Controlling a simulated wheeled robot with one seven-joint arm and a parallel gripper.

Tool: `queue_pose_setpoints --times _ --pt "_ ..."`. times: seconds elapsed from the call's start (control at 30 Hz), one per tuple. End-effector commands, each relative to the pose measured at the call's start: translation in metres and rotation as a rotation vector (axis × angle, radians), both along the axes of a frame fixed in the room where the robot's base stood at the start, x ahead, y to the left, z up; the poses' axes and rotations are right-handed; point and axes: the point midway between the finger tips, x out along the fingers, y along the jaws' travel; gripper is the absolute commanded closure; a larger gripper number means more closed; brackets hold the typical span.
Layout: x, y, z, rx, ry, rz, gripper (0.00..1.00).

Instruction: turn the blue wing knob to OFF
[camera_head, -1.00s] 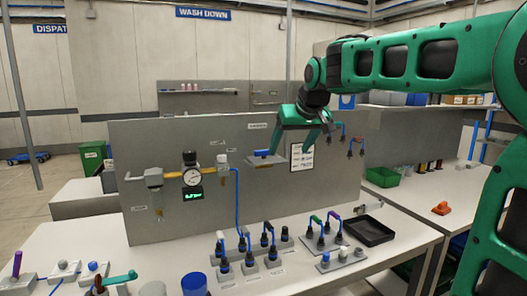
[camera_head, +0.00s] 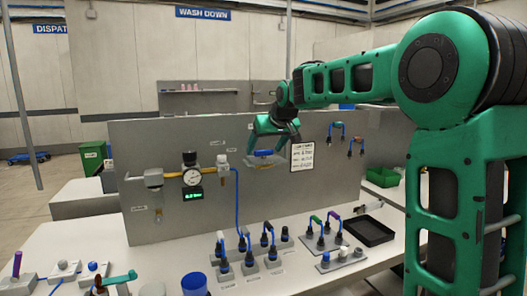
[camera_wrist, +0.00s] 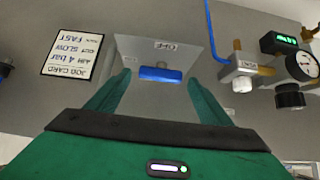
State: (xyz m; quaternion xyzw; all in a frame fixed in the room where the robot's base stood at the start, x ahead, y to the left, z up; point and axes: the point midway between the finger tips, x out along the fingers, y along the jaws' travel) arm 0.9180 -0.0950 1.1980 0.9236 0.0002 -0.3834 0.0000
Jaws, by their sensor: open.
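The blue wing knob (camera_wrist: 160,74) sits on a grey plate (camera_wrist: 145,54) on the upright panel. In the wrist view its wing lies level, below a label that reads OFF upside down. In the head view the knob (camera_head: 264,153) shows small, just below my gripper (camera_head: 277,135). In the wrist view my gripper (camera_wrist: 160,80) is open and faces the panel, with one finger to each side of the knob. The fingers look apart from the knob, with a gap on both sides. The exact distance to the plate cannot be told.
A job card (camera_head: 302,157) hangs right of the knob. A gauge (camera_head: 191,176) with a display and a blue hose (camera_head: 237,200) are on the panel to the left. Blue-handled parts (camera_head: 268,235) and a black tray (camera_head: 369,230) stand on the bench below.

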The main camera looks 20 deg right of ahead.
Motion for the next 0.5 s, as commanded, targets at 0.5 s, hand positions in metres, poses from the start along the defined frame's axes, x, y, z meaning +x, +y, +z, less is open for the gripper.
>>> queue_pose_setpoints --times 0.5 --pt "0.0049 -0.0002 -0.0047 0.0 0.0 0.0 0.53"
